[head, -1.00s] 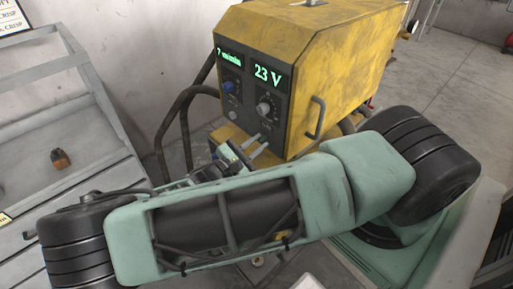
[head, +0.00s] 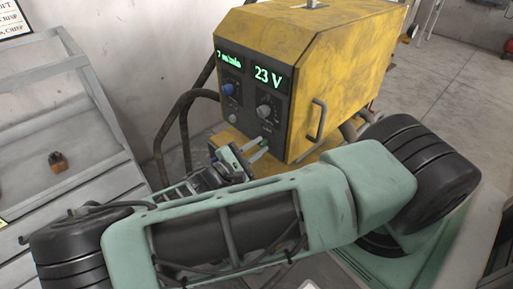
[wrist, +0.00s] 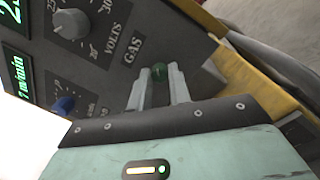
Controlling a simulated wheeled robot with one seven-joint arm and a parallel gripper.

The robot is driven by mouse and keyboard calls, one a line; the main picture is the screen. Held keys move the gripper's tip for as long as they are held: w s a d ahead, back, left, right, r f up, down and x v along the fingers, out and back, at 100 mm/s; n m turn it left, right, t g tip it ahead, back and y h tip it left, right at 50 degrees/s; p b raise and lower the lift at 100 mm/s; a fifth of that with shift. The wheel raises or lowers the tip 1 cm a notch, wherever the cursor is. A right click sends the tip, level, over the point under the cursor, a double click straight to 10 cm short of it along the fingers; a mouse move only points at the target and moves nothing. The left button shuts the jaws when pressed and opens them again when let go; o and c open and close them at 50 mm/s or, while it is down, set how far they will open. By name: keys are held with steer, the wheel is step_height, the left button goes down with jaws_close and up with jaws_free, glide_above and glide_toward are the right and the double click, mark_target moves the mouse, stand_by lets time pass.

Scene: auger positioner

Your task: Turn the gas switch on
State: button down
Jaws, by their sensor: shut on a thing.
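The yellow welding machine (head: 335,65) has a dark front panel with green displays and knobs. In the head view my gripper (head: 257,148) is at the lower part of the panel. There the switch is too small and covered to make out. The switch's exact position is hard to read.
A grey voltage knob (wrist: 71,23) and a blue knob (wrist: 63,106) sit on the panel near my gripper. A handle (head: 316,121) stands out from the machine's side. Dark hoses (head: 178,115) run at its left. A grey shelf cart (head: 75,130) stands at the left.

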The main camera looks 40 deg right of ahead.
steer(key=c, duration=1.3)
jaws_free()
steer(key=shift+a, duration=0.15)
steer(key=a+f+b, duration=0.1)
steer(key=a+b, duration=0.4)
steer(key=a, duration=1.2)
steer(key=shift+s+f, duration=0.3)
steer(key=shift+f, duration=0.05)
steer(key=shift+a, duration=0.1)
